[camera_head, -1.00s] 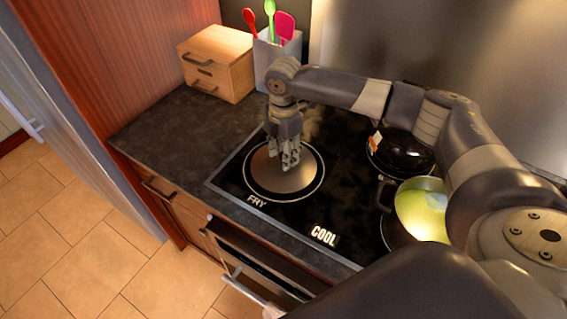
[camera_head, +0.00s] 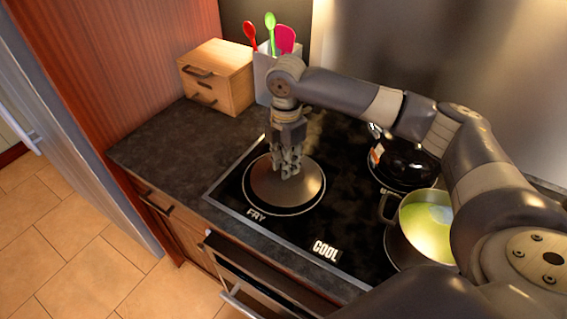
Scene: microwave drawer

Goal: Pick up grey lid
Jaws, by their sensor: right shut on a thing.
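The grey lid (camera_head: 284,191) is a round, shallow dome over the burner marked FRY, at the front left of the black stove. My right gripper (camera_head: 288,172) points down at the middle of the lid and is shut on its top; the fingers hide the knob. The lid looks level, and its edge stands a little off the burner ring. My left gripper is not in view.
A small wooden drawer box (camera_head: 222,75) and a utensil holder (camera_head: 265,75) stand at the back. The dark counter (camera_head: 165,150) at left is clear.

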